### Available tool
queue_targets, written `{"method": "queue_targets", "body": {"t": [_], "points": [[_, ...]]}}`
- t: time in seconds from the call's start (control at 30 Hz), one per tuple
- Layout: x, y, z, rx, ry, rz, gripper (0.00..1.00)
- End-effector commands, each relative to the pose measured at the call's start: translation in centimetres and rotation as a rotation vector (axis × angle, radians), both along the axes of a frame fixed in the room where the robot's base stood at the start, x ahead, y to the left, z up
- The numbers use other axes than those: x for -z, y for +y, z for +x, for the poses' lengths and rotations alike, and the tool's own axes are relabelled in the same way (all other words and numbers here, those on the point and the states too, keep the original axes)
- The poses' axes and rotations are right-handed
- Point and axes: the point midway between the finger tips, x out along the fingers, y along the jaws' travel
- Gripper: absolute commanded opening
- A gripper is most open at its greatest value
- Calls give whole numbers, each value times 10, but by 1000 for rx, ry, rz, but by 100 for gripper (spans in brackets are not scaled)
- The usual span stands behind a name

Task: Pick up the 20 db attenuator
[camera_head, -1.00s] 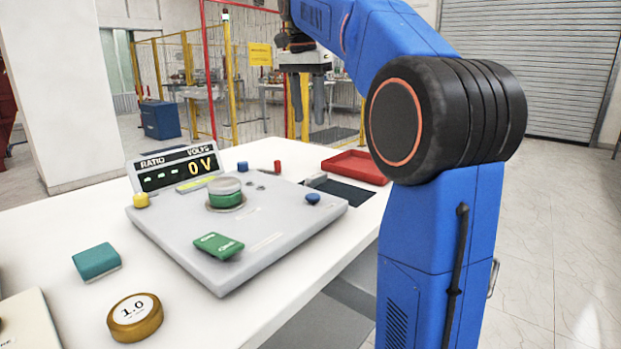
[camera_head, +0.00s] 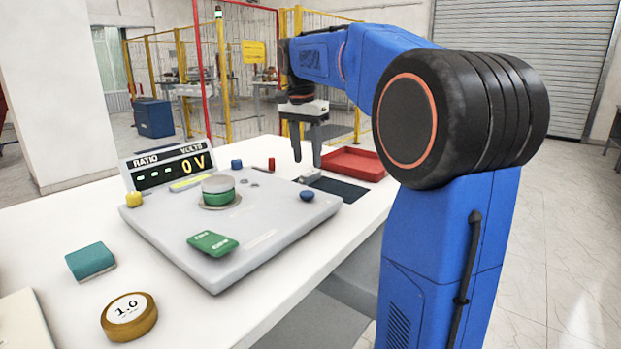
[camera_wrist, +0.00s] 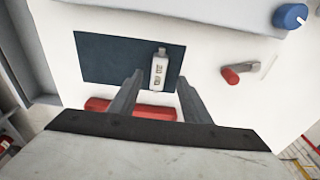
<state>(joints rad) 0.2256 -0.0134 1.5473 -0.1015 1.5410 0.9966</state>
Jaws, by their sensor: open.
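The attenuator, a small pale cylinder with dark lettering (camera_wrist: 159,70), lies on a dark mat (camera_wrist: 105,58) in the wrist view. Its lettering is too small to read. In the head view it shows as a small light shape (camera_head: 309,178) at the left edge of the mat (camera_head: 340,190). My gripper (camera_head: 307,160) is open and empty, pointing down above the mat area. In the wrist view its two fingers (camera_wrist: 158,84) reach towards the attenuator, which appears between them and slightly beyond their tips. I see no contact.
A red tray (camera_head: 353,163) stands behind the mat. A grey panel (camera_head: 265,228) carries a green-banded knob (camera_head: 218,190), a blue knob (camera_head: 307,195) and a green card (camera_head: 213,243). A round 1.0 weight-like disc (camera_head: 129,316) and teal block (camera_head: 91,260) lie front left.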

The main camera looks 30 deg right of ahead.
Motion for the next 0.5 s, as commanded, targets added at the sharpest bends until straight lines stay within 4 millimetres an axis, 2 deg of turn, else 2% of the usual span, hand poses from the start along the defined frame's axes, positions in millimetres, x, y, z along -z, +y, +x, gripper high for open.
{"method": "queue_targets", "body": {"t": [0.3,0.5], "points": [[39,-10,1,0,2,0,44],[46,-11,2,0,0,0,44]]}}
